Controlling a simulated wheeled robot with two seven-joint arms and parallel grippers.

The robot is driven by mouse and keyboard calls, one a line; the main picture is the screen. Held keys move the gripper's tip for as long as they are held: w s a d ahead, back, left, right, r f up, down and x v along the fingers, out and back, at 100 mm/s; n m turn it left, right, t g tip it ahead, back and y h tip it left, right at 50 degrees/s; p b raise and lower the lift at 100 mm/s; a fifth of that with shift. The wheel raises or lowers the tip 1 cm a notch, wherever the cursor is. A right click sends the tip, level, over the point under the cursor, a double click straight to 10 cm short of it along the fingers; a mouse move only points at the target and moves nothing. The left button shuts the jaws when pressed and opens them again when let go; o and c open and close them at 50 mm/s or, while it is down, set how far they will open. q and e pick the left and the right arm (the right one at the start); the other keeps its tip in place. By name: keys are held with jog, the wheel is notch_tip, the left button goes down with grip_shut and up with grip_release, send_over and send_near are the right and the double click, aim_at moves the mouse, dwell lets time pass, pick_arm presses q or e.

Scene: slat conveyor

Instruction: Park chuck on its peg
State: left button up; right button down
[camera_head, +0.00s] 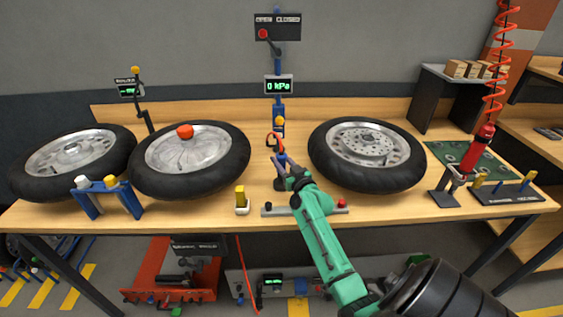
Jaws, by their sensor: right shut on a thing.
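My right gripper (283,164) is at the end of my green arm, in front of the blue post in the middle of the bench. It is shut on the chuck (281,158), a small blue piece mostly hidden by the fingers. A short orange hose (272,140) loops by the chuck. The blue post (279,107) stands behind, with a yellow-orange knob (279,121) and a "0 kPa" display (279,85). The peg cannot be told apart clearly at this size. My left gripper is not in view.
Tyred wheels lie on the wooden bench (275,218), one (367,153) right of the post and two (190,158) to the left. A grey bar (280,210) and a small yellow-topped block (241,200) sit near the front edge. A red tool (479,147) hangs at right.

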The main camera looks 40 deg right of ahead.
jog(key=shift+s+a+f, duration=0.1)
jog(key=shift+a+f, duration=0.05)
jog(key=shift+f, duration=0.4)
jog(key=shift+a+f, duration=0.15)
jog(key=shift+f, duration=0.35)
jog(key=shift+c, duration=2.1)
grip_release()
jog(key=shift+s, duration=0.1)
jog(key=shift+s+f, duration=0.15)
jog(key=b+v, duration=0.1)
jog(key=v, duration=0.3)
jog(key=r+b+v, duration=0.1)
jog(key=v, duration=0.4)
jog(key=r+b+v, duration=0.1)
jog(key=v, duration=0.3)
jog(key=shift+s+d, duration=0.1)
jog(key=shift+s, duration=0.15)
jog(key=shift+s+r, duration=0.15)
jog(key=shift+s, duration=0.1)
jog(key=shift+w, duration=0.1)
